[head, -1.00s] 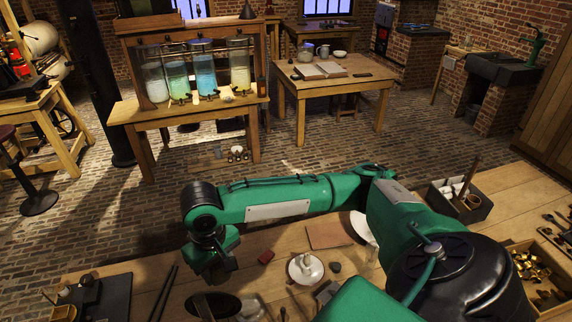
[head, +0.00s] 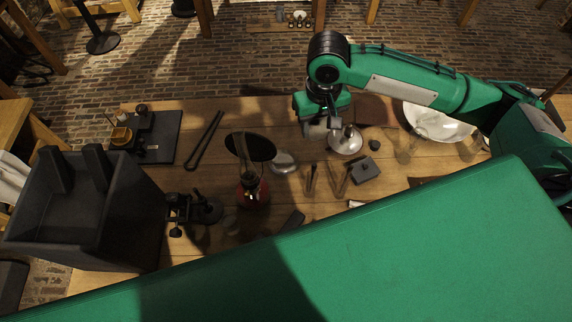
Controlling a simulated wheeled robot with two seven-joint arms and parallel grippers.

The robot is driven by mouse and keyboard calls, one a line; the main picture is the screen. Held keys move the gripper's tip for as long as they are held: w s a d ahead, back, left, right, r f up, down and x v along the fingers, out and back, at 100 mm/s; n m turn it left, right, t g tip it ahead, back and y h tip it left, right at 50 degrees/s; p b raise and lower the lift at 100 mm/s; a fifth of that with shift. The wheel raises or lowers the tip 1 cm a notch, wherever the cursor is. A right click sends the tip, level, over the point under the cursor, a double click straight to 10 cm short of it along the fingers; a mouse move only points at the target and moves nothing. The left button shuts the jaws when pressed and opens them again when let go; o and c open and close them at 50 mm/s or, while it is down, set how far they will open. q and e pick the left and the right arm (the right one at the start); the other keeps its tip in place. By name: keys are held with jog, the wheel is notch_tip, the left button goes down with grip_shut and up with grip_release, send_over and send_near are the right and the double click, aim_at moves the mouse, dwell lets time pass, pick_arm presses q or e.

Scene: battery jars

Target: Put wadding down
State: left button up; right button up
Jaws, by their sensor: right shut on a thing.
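My right gripper (head: 326,133) hangs over the middle of the workbench (head: 290,112), pointing down. It is shut on what I take to be the wadding, which is mostly hidden and hard to tell from the grey fingers. A pale round dish (head: 347,147) with a small knob-like thing on it lies just right of the fingertips. I cannot tell whether the held thing touches the dish or the bench. My left gripper is not in view.
A red-based lamp-like thing (head: 252,190) with a dark oval disc, a pale lid (head: 283,162) and a dark block (head: 364,170) stand nearby. A white bowl (head: 437,123) is on the right. A black tray (head: 158,138) and large dark box (head: 110,215) are left.

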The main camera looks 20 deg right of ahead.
pick_arm(q)
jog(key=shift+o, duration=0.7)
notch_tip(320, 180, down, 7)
jog(key=b, duration=0.6)
pick_arm(e)
jog(key=w+a+f+m, duration=0.1)
jog(key=w+f, duration=0.3)
jog(key=f, duration=0.2)
jog(key=m+b, duration=0.2)
jog(key=b, duration=0.4)
send_over(284, 163)
notch_tip(284, 163, down, 5)
pick_arm(q)
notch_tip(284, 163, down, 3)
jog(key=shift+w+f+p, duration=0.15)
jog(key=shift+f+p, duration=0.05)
jog(key=shift+p, duration=1)
pick_arm(e)
notch_tip(284, 163, down, 20)
jog(key=shift+r, duration=0.1)
jog(key=shift+a, duration=0.1)
jog(key=o, duration=0.7)
jog(key=shift+c, duration=0.2)
pick_arm(q)
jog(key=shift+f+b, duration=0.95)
jog(key=shift+b, duration=0.05)
pick_arm(e)
notch_tip(284, 163, up, 12)
jog(key=shift+s, duration=0.15)
